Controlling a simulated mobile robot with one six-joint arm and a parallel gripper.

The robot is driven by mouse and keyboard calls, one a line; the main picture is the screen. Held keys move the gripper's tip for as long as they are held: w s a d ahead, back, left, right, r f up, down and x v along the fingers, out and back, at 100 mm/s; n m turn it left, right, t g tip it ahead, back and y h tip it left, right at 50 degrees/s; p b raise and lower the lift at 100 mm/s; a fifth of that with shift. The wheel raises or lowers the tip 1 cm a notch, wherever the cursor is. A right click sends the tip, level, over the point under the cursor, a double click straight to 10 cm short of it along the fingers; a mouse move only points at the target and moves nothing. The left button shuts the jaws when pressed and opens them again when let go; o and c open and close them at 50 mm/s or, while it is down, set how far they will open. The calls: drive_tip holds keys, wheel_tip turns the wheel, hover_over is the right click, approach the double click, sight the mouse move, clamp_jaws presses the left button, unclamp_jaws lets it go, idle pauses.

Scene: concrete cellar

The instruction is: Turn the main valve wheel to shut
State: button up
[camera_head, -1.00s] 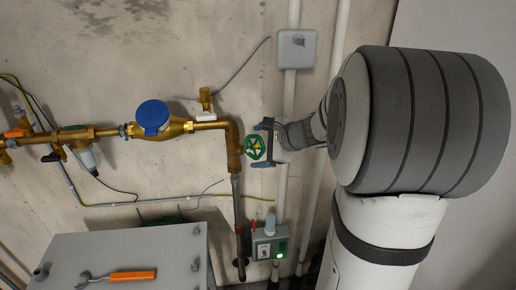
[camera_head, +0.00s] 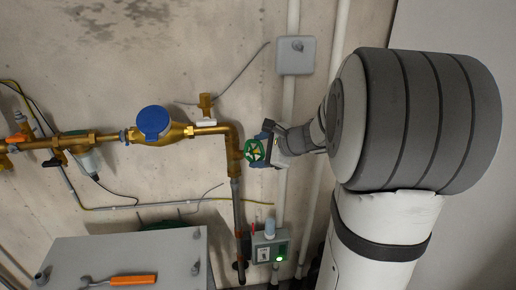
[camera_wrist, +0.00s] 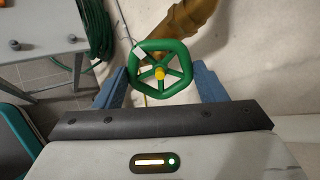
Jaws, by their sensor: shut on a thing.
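The green valve wheel (camera_head: 254,150) with a yellow hub sits at the lower end of the brass pipe's elbow. In the wrist view the wheel (camera_wrist: 160,73) faces me, with its spokes and a small white tag at its upper left rim. My gripper (camera_head: 262,148) comes from the right, tilted, and is at the wheel. In the wrist view my gripper's blue fingers (camera_wrist: 160,85) stand on either side of the wheel, shut on its rim. The valve body behind the wheel is mostly hidden.
A brass pipe with a blue-capped meter (camera_head: 153,121) runs along the wall to the left. A grey control box with a green light (camera_head: 269,246) is below the wheel. A grey cabinet top (camera_head: 150,250) with an orange-handled wrench (camera_head: 132,280) is lower left.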

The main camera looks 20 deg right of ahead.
drive_tip(key=shift+r+m+p, duration=0.1)
drive_tip(key=shift+m+p, duration=0.7)
drive_tip(key=shift+m, duration=0.8)
drive_tip(key=m+p, duration=0.2)
drive_tip(key=shift+m+p, duration=0.3)
drive_tip(key=shift+p, duration=0.1)
drive_tip(key=shift+m+p, duration=0.6)
drive_tip(key=shift+m, duration=0.3)
